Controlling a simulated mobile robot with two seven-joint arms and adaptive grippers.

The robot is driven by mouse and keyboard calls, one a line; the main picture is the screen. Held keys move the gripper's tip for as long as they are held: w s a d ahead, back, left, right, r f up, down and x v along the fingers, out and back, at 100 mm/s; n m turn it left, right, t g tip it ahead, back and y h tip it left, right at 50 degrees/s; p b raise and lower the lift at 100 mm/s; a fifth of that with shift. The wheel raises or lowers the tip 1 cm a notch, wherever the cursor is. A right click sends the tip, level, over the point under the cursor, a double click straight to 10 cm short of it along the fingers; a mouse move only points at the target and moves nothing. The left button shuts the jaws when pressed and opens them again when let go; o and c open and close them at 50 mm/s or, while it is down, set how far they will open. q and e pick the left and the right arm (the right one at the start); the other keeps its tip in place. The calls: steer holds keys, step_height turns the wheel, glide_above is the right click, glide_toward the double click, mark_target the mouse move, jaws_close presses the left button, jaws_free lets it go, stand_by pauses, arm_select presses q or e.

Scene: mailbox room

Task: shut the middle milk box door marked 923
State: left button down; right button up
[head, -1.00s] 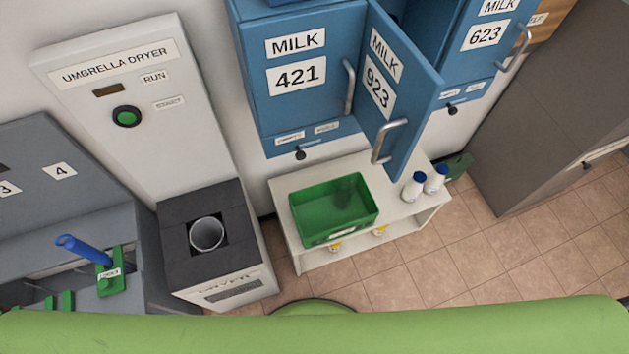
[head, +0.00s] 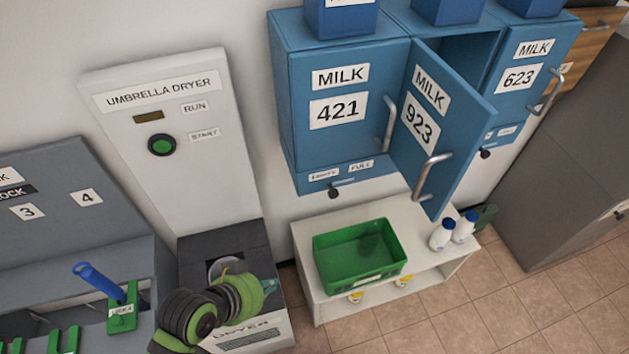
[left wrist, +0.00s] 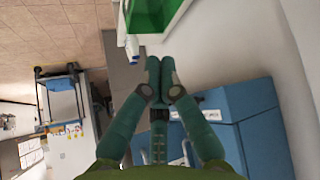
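The blue middle milk box door marked 923 (head: 437,124) stands wide open in the head view, swung out toward me with its metal handle (head: 431,176) on the free edge. Part of the box's dark inside (head: 468,58) shows behind it. My left gripper (head: 268,287) is low in the head view, in front of the umbrella dryer, well left of and below the door, touching nothing I can see. In the left wrist view its two fingers (left wrist: 160,75) are together and empty. Blue milk boxes (left wrist: 240,110) show beyond them there. My right gripper is not in view.
Closed door 421 (head: 338,105) is left of the open door and door 623 (head: 519,78) right. Below stand a white shelf (head: 301,250), a green tray (head: 339,281) and two white bottles (head: 442,236). The umbrella dryer (head: 160,107) is at left. Floor (head: 480,300) is clear at lower right.

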arm_select(q)
steer(key=w+d+r+m+t+h, duration=0.1)
steer(key=d+r+m+t+h, duration=0.15)
steer(key=d+r+h, duration=0.55)
steer(key=w+d+r+m+t+h, duration=0.1)
steer(key=d+r+m+h, duration=0.25)
steer(key=r, duration=0.95)
steer(key=f+p+x, duration=0.1)
steer(key=p+x, duration=0.3)
steer(key=x, duration=1)
steer(key=shift+d+f+y+p, duration=0.2)
steer(key=shift+d+y+p, duration=0.2)
steer(key=shift+y, duration=0.05)
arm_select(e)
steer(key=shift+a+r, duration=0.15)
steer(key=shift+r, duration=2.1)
arm_select(q)
steer(key=shift+s+g, duration=0.1)
steer(key=shift+g, duration=0.15)
